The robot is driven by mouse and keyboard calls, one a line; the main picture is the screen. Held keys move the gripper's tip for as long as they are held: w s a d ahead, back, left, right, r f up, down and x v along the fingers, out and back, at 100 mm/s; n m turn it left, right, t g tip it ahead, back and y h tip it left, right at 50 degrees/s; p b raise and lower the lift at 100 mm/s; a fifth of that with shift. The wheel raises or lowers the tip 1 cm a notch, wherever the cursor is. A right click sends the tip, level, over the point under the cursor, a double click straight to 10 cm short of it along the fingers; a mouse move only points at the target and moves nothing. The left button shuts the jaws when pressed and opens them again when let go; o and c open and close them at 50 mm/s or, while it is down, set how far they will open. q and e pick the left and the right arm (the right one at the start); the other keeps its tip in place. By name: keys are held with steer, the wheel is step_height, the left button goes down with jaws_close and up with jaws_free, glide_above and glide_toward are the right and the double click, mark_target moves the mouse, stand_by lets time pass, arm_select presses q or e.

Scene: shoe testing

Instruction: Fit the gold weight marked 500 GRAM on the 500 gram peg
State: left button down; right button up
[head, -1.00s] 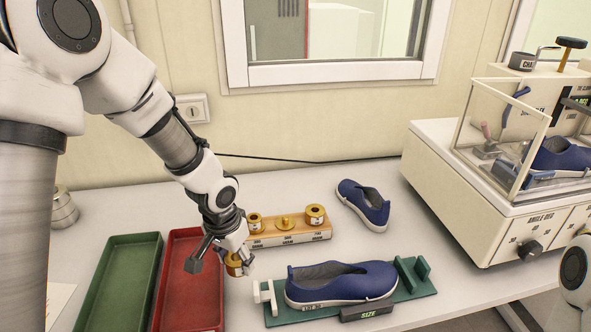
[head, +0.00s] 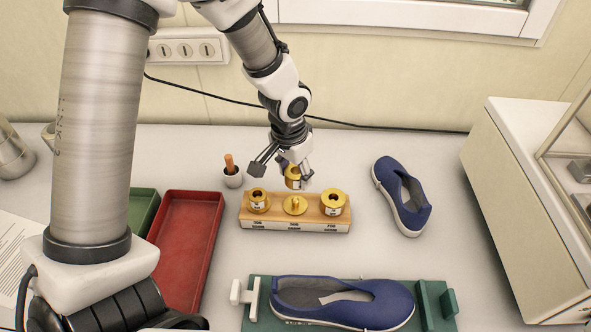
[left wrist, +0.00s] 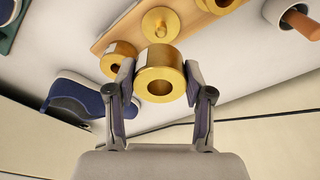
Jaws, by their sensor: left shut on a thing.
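The wooden rack (head: 270,222) has a gold weight (head: 258,203) at its left end, a gold weight (head: 333,206) at its right end, and a bare gold middle peg (head: 295,206). Its small labels are hard to read. My left gripper (head: 284,172) is shut on a gold ring-shaped weight (head: 293,183), just behind and above the middle peg. In the left wrist view the held weight (left wrist: 160,83) sits between both fingers, its hole showing. The bare peg (left wrist: 160,24) appears just beyond it, apart. The held weight's marking is not legible. My right gripper is not visible.
A small pot with a brown-handled tool (head: 232,174) stands left of the rack. A red tray (head: 212,232) and a green tray (head: 143,210) lie further left. A blue shoe (head: 402,195) lies right; another blue shoe (head: 345,303) sits on a green fixture in front.

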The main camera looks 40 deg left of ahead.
mark_target(295, 200)
arm_select(q)
steer(key=shift+w+f+b, duration=0.1)
steer(key=shift+f+b, duration=0.2)
steer(key=shift+f, duration=0.25)
steer(key=f+b, duration=0.3)
steer(key=shift+s+a+f, duration=0.1)
steer(key=shift+s+f, duration=0.1)
steer(key=shift+s, duration=0.05)
steer(key=shift+w+f+b, duration=0.2)
steer(key=shift+f+b, duration=0.35)
steer(key=shift+s+r, duration=0.1)
steer(key=shift+s, duration=0.05)
steer(key=shift+f+b, duration=1.45)
steer(key=shift+f, duration=0.25)
steer(key=shift+c, duration=1.8)
jaws_free()
